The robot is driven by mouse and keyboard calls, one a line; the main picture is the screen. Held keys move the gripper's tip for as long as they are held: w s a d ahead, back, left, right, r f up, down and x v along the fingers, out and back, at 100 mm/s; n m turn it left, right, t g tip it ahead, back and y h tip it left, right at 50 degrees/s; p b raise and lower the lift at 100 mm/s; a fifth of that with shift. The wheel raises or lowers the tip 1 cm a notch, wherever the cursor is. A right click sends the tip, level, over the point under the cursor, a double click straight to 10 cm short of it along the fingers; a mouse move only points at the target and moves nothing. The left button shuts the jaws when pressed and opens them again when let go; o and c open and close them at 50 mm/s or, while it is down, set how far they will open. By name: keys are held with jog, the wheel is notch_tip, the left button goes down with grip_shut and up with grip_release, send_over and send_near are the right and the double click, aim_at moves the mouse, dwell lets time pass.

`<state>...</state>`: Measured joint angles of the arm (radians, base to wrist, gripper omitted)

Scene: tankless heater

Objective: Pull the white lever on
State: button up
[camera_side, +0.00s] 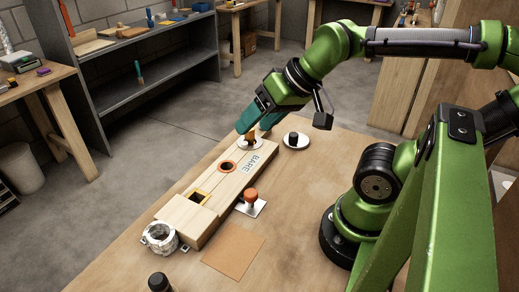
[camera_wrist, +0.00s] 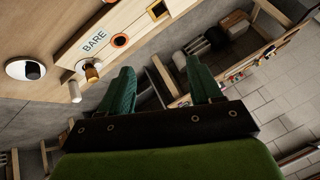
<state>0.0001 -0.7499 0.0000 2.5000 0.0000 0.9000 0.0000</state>
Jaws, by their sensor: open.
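A short white cylinder (camera_wrist: 75,92), which looks like the white lever, sticks out from the edge of the wooden fixture in the wrist view. It sits just beside a brass-coloured knob (camera_wrist: 90,70). In the side view I cannot make the lever out; my gripper may hide it. The wooden fixture (camera_side: 208,190), marked BARE, lies on the table. My gripper (camera_side: 257,122) is at its far end, close to the brass-coloured knob on a white disc. In the wrist view my gripper's (camera_wrist: 160,68) teal fingers are spread and empty, with the white cylinder to their left.
A black knob on a white disc (camera_side: 295,141) stands right of my gripper. An orange knob on a plate (camera_side: 251,202), a white ring (camera_side: 159,237) and a brown sheet (camera_side: 233,250) lie nearer.

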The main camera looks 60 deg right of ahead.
dwell(0.4)
jog(key=shift+d, duration=0.1)
jog(key=shift+c, duration=1)
jog(key=w+d+f+n+g+h, duration=0.15)
jog(key=w+d, duration=0.35)
jog(key=d, duration=0.5)
jog(key=w+d+f+n+g, duration=0.1)
jog(key=w+d+f+g, duration=0.15)
jog(key=w+d, duration=0.45)
jog(key=w+d+f+n+g+h, duration=0.1)
jog(key=w+d+n+g, duration=0.15)
jog(key=d, duration=0.95)
jog(key=shift+m+g+y, duration=0.25)
jog(key=shift+m+g, duration=0.1)
jog(key=shift+m, duration=0.15)
jog(key=f, duration=1.5)
jog(key=shift+w+f, duration=0.2)
jog(key=shift+f, duration=0.05)
grip_shut()
